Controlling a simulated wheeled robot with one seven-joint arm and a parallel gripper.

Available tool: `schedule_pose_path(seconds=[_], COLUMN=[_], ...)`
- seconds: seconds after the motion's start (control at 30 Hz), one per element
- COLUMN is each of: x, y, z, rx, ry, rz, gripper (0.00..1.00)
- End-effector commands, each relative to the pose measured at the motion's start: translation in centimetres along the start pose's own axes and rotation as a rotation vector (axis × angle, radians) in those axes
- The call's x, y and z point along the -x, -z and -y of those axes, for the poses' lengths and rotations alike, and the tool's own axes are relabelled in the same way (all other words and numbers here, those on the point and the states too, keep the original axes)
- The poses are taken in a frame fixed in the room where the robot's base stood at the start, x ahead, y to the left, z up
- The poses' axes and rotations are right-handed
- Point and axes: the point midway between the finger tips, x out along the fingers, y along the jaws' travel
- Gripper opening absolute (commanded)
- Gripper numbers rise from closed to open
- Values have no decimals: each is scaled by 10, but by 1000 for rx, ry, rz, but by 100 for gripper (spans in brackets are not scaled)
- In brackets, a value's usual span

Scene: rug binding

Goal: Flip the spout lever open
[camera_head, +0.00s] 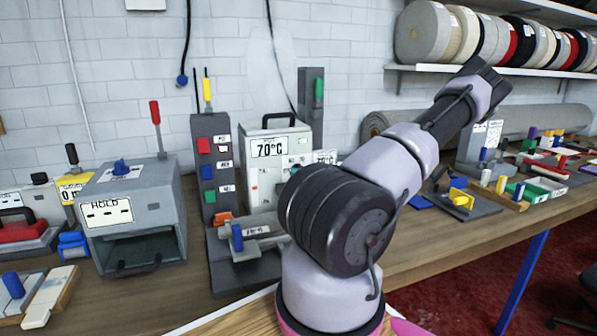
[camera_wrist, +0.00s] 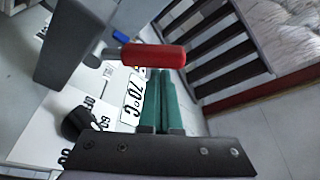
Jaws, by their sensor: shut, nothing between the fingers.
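In the wrist view, a lever with a red grip (camera_wrist: 153,56) lies sideways across the picture. Its thin stem runs left to a dark grey block (camera_wrist: 72,45). I take it for the spout lever. My gripper (camera_wrist: 161,74) has green fingers, shut together and empty. Their tips end right at the lower edge of the red grip. I cannot tell whether they touch it. The fingertips are not clear in the head view, and I cannot pick out this lever there.
A white face with a 70°C label (camera_wrist: 131,97) and a black knob (camera_wrist: 83,122) shows beyond the fingers. In the head view, a 70°C box (camera_head: 270,150), a grey HOLD machine (camera_head: 153,190) and a switch tower (camera_head: 212,140) stand on the bench. Small fixtures crowd its right end.

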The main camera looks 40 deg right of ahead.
Motion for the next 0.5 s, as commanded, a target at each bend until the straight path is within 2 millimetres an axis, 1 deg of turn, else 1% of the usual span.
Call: schedule_pose_path(seconds=[0.2, 0.5], x=[2, 3], y=[-5, -8], z=[1, 1], rx=[68, 90], ry=[24, 30], rz=[-1, 2], gripper=[0, 0])
